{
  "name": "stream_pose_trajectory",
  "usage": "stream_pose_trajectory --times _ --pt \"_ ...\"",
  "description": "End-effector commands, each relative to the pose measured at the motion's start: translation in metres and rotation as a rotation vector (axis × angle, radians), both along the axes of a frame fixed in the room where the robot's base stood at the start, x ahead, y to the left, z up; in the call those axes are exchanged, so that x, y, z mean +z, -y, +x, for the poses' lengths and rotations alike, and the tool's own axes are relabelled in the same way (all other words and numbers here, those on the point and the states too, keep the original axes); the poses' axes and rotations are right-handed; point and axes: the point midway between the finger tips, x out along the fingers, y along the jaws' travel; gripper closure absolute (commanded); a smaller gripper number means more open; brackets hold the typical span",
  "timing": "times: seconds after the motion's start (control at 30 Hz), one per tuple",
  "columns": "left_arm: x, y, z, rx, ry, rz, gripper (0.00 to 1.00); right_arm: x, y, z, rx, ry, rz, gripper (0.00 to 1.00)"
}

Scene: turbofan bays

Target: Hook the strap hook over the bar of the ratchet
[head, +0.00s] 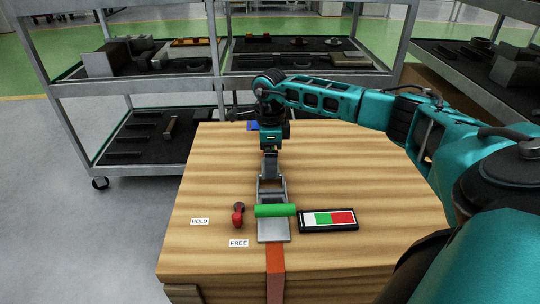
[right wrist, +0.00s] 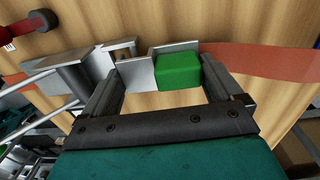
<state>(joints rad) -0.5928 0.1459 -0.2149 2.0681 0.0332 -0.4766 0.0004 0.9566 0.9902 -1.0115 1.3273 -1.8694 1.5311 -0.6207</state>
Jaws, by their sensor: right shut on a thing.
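The ratchet (head: 273,232) lies on the wooden crate top, a grey metal frame with a green roller-shaped handle across it. An orange strap (head: 275,268) runs from it over the near edge. My right gripper (head: 269,158) is at the ratchet's far end. In the right wrist view its fingers (right wrist: 163,78) are shut on the strap hook (right wrist: 178,70), a metal piece with a green block. Another orange strap (right wrist: 265,60) trails from it to the right. The hook's plate is close to the ratchet's metal end (right wrist: 122,52); whether it is over the bar I cannot tell. My left gripper is out of view.
A red lever (head: 238,215) stands left of the ratchet, near HOLD (head: 200,221) and FREE (head: 238,243) labels. A dark display (head: 328,219) with white, green and red bands lies to the right. Shelves (head: 130,85) stand behind. The crate's right side is clear.

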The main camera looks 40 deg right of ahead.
Motion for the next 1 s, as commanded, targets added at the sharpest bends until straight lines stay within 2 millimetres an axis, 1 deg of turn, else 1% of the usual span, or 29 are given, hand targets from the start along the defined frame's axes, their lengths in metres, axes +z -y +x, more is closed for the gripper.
stream_pose_trajectory --times 0.43,0.73,0.77,0.8,0.83,1.0 --pt "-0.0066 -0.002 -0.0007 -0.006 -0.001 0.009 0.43 -0.0095 0.0 0.0 0.0 0.0 0.0 0.48" --pt "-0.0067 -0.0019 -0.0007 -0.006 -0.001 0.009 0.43 -0.0101 0.0 0.0001 0.0 0.0 0.0 0.48" --pt "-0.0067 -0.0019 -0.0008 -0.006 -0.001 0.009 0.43 -0.0101 0.0 0.0001 0.0 0.0 0.0 0.05" --pt "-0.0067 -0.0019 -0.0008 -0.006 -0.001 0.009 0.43 -0.0101 -0.0001 0.0001 0.0 0.0 0.0 0.01" --pt "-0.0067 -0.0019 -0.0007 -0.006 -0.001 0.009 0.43 -0.0101 -0.0001 0.0 0.0 0.0 0.0 0.0" --pt "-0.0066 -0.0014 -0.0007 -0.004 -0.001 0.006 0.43 -0.0105 -0.0001 -0.0002 0.0 -0.001 -0.001 0.0"
